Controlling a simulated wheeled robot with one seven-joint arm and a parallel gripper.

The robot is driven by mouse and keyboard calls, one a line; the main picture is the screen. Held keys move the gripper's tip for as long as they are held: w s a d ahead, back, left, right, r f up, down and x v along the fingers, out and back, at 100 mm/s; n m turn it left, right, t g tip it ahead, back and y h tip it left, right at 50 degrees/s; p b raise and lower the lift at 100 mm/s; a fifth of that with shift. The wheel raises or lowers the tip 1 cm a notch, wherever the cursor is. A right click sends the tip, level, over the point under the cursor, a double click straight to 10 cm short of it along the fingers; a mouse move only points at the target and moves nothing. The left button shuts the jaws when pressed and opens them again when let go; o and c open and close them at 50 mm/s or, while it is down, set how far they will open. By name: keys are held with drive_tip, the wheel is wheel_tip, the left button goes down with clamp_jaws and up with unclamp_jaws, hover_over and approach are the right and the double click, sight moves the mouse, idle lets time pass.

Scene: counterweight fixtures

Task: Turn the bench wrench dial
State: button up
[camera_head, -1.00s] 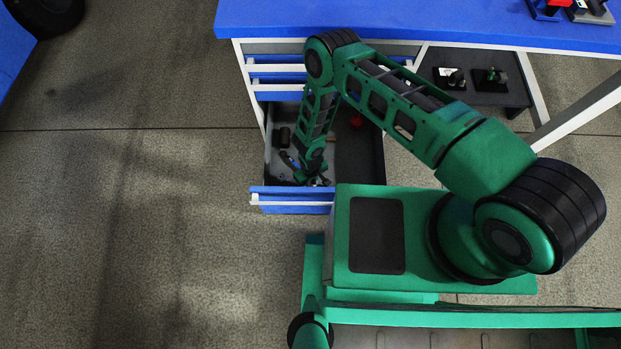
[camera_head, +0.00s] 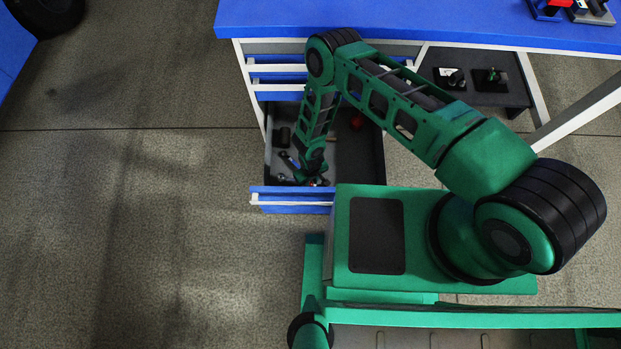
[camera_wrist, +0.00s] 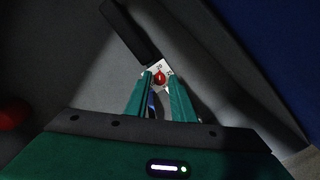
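The wrench lies in the open drawer. In the wrist view its black handle (camera_wrist: 131,32) runs up and to the left from a pale dial plate (camera_wrist: 157,67) with small printed marks. A red round knob (camera_wrist: 159,79) sits at the plate. My gripper (camera_wrist: 160,76) has its two green fingers apart, with the tips on either side of the red knob. Whether they press on it is not clear. In the head view my gripper (camera_head: 313,182) is low inside the drawer, near its front, and my own arm hides much of the wrench there.
The open drawer (camera_head: 290,194) has a blue front with a pale handle. A red object (camera_head: 357,122) lies farther back in it; a red thing also shows at the left edge of the wrist view (camera_wrist: 12,115). The blue bench top (camera_head: 400,22) is above. A low shelf (camera_head: 485,92) holds small parts.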

sight(311, 183)
wheel_tip(311, 183, up, 11)
drive_tip(key=shift+f, duration=0.2)
idle(0.3)
idle(0.4)
